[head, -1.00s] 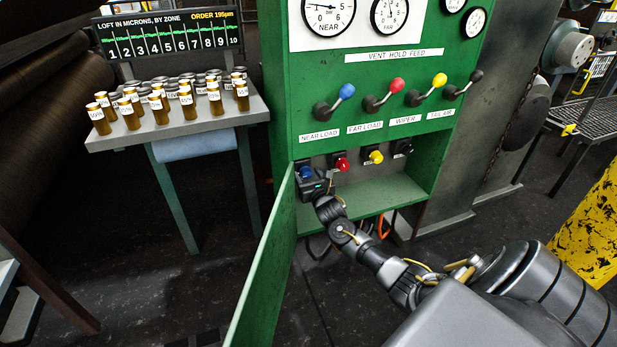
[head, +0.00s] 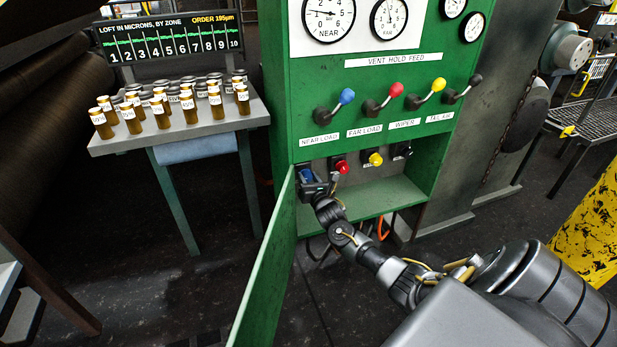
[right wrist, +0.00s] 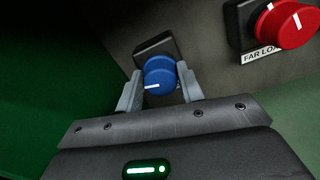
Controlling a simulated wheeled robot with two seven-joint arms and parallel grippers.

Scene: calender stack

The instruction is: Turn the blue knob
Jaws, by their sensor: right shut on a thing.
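The blue knob (head: 306,174) is at the left end of the lower row of knobs in the green cabinet. In the right wrist view the blue knob (right wrist: 160,75) sits between the two fingers, on a dark square base, with its white mark pointing left. My right gripper (head: 316,183) is shut on the knob, one finger on each side of it; it also shows in the right wrist view (right wrist: 162,90). In the head view the gripper partly hides the knob. My left gripper is not in view.
A red knob (head: 340,166), a yellow knob (head: 376,159) and a black knob (head: 403,149) continue the row to the right. An open green door (head: 262,262) stands close left of my right gripper. Levers with coloured balls and gauges are above. A table (head: 190,138) with amber bottles stands left.

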